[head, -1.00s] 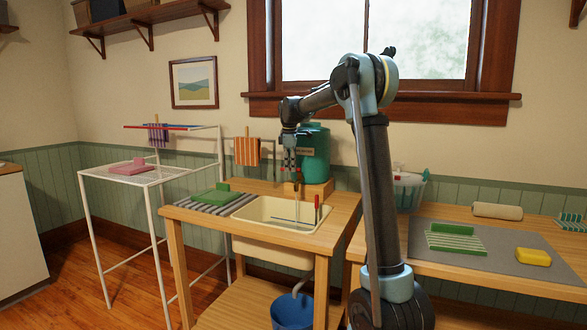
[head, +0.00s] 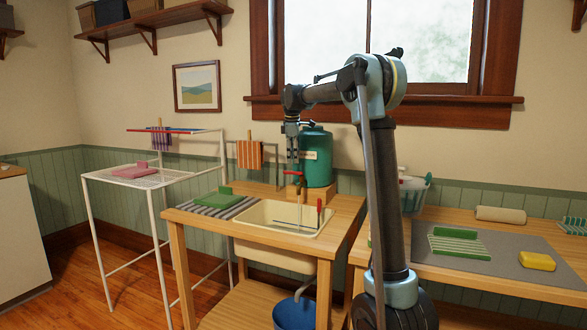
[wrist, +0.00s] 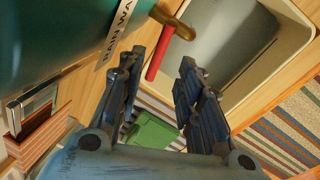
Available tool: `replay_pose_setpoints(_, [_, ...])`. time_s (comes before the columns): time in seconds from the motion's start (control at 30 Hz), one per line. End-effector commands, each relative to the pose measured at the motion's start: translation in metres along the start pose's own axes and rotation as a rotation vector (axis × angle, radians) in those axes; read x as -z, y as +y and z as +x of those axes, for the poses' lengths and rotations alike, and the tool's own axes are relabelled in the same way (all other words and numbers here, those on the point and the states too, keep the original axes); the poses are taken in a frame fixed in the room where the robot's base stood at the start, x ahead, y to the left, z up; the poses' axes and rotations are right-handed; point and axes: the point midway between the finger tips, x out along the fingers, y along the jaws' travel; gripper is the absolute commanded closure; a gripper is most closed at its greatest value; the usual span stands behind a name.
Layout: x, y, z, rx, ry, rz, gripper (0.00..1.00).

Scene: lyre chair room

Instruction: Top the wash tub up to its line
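The wash tub (head: 260,219), a cream basin, is set in the wooden stand; it shows in the wrist view too (wrist: 284,70). A thin blue line shows inside; I cannot make out the water level. The green rain-water barrel (head: 316,143) stands behind it, its label partly readable in the wrist view (wrist: 118,28). Its brass tap (wrist: 172,22) has a red lever (wrist: 157,60), also visible in the head view (head: 293,173). My gripper (head: 292,157) is above the lever. In the wrist view my gripper (wrist: 160,68) is open, its fingers apart and empty.
A green block (head: 212,197) lies on a striped mat left of the tub. A blue bucket (head: 294,314) stands under the tub's drain pipe. A drying rack (head: 150,180) is at left. The right bench (head: 450,280) holds a grey mat, yellow sponge and roll.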

Motion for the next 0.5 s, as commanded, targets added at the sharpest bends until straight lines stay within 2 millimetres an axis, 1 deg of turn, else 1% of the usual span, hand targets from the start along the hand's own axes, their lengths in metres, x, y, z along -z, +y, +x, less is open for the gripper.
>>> replay_pose_setpoints(0.03, [0.0,0.0,-0.01,0.0,0.0,0.0,0.67])
replay_pose_setpoints(0.1, [0.0,0.001,-0.022,0.0,0.0,0.0,0.67])
replay_pose_setpoints(0.2, [0.0,0.001,-0.036,0.0,0.0,0.0,0.67])
replay_pose_setpoints(0.33, [0.0,0.002,-0.049,-0.001,-0.001,0.0,0.67])
replay_pose_setpoints(0.5, [0.0,0.002,-0.056,-0.001,-0.001,0.0,0.67])
